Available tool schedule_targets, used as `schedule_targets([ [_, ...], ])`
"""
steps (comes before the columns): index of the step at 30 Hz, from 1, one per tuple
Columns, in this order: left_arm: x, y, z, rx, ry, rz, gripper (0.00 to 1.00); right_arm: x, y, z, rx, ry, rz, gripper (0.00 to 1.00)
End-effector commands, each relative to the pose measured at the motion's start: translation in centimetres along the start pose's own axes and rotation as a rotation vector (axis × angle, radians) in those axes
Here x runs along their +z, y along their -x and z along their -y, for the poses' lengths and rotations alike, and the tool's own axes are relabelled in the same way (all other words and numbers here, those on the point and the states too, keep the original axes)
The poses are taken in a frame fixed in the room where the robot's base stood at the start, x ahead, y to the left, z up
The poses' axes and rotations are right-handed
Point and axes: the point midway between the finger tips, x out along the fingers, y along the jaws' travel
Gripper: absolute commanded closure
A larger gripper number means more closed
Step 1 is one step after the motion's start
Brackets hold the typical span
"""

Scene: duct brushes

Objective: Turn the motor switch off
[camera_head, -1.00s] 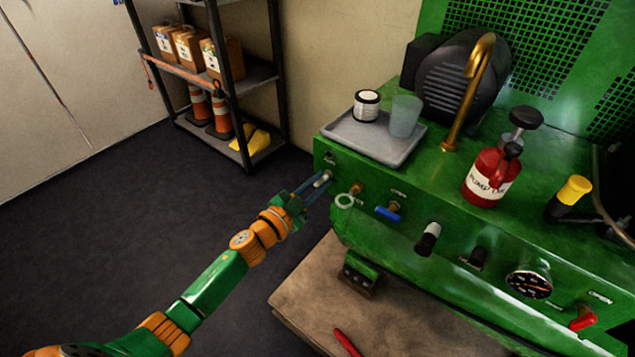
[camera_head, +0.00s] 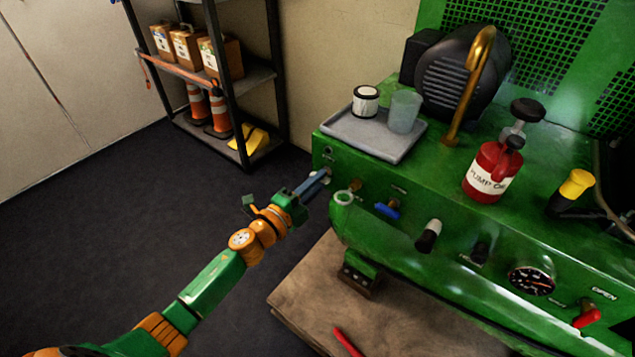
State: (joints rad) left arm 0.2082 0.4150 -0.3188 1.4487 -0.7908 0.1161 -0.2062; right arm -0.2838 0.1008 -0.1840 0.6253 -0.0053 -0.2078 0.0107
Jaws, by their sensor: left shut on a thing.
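The green machine's front panel (camera_head: 395,235) carries a row of controls; most of their labels are too small to read. At its left end is a small metal switch (camera_head: 326,178), mostly hidden by my fingers. My left gripper (camera_head: 318,182) is at this switch, its fingers shut on it. The gripper is turned so that one finger largely covers the other. The exact angle of the switch cannot be told. My right gripper is not in view.
Right of the switch are a pale ring (camera_head: 343,198), a blue handle (camera_head: 387,210), a black-and-white knob (camera_head: 428,236), a gauge (camera_head: 531,281) and a red handle (camera_head: 587,317). A grey tray (camera_head: 372,140) sits above. The floor (camera_head: 130,240) left is clear.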

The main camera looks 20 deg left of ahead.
Motion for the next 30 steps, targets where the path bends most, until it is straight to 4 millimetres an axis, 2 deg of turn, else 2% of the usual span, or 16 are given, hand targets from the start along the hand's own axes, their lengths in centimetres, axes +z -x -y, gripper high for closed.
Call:
schedule_targets([
  [9,-0.03,0.01,-0.14,0.001,-0.113,-0.001,1.00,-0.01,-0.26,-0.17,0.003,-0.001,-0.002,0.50],
  [26,-0.03,0.01,-0.14,0.001,-0.136,-0.001,1.00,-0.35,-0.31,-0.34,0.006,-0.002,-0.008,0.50],
  [27,-0.03,0.01,-0.15,0.001,-0.136,-0.001,0.74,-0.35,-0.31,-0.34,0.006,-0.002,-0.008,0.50],
  [29,-0.03,0.01,-0.14,0.001,-0.136,-0.001,0.57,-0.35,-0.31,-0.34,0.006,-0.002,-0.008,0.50],
  [30,-0.02,0.01,-0.13,0.001,-0.136,-0.001,0.54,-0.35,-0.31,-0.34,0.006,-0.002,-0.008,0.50],
])
